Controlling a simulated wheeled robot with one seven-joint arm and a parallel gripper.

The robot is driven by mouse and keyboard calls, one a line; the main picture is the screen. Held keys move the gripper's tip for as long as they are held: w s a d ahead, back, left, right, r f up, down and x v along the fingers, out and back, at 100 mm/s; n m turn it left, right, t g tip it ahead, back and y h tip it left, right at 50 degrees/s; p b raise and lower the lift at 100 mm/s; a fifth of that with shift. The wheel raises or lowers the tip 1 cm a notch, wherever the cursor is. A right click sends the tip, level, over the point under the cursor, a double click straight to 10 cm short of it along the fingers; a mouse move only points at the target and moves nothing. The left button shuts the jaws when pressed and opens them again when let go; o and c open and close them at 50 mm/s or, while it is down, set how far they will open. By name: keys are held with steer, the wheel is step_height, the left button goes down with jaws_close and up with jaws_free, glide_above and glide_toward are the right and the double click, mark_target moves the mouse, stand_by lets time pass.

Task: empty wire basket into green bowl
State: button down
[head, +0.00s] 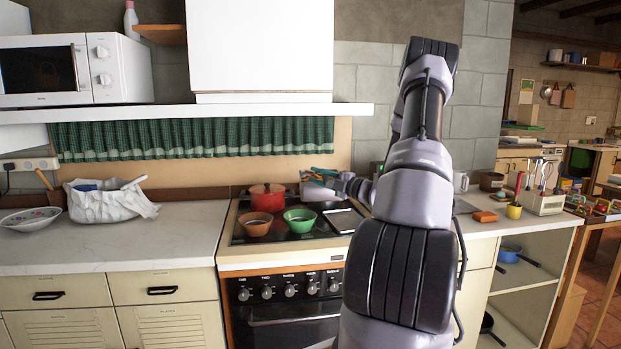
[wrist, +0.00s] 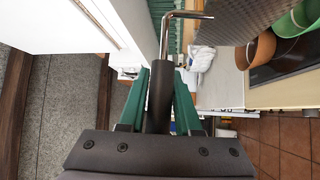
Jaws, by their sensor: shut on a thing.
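The green bowl (head: 300,227) stands on the dark stove top, right of a brown bowl. It also shows at the upper right edge of the wrist view (wrist: 299,20). My gripper (head: 322,176) is above and slightly right of the green bowl in the head view. In the wrist view its green jaws (wrist: 161,82) are shut on the dark handle of the wire basket. A bent metal rod joins that handle. The basket's grey mesh wall (wrist: 235,25) fills the upper middle; its grey body (head: 316,191) shows small below my gripper. Its inside and contents are hidden.
A brown bowl (head: 255,227) and a red pot (head: 267,199) stand close to the green bowl. A white bag (head: 105,199) and a shallow bowl (head: 30,220) are on the left counter. A white hood (head: 262,95) hangs above the stove. The left counter's front is clear.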

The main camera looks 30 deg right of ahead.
steer(key=w+a+f+n+g+h, duration=0.2)
steer(key=a+f+n+g+h, duration=0.4)
steer(key=a+g+h, duration=0.1)
steer(key=shift+w+g+h, duration=0.4)
steer(key=shift+g+h, duration=0.1)
steer(key=shift+h, duration=0.3)
stand_by(0.8)
stand_by(1.2)
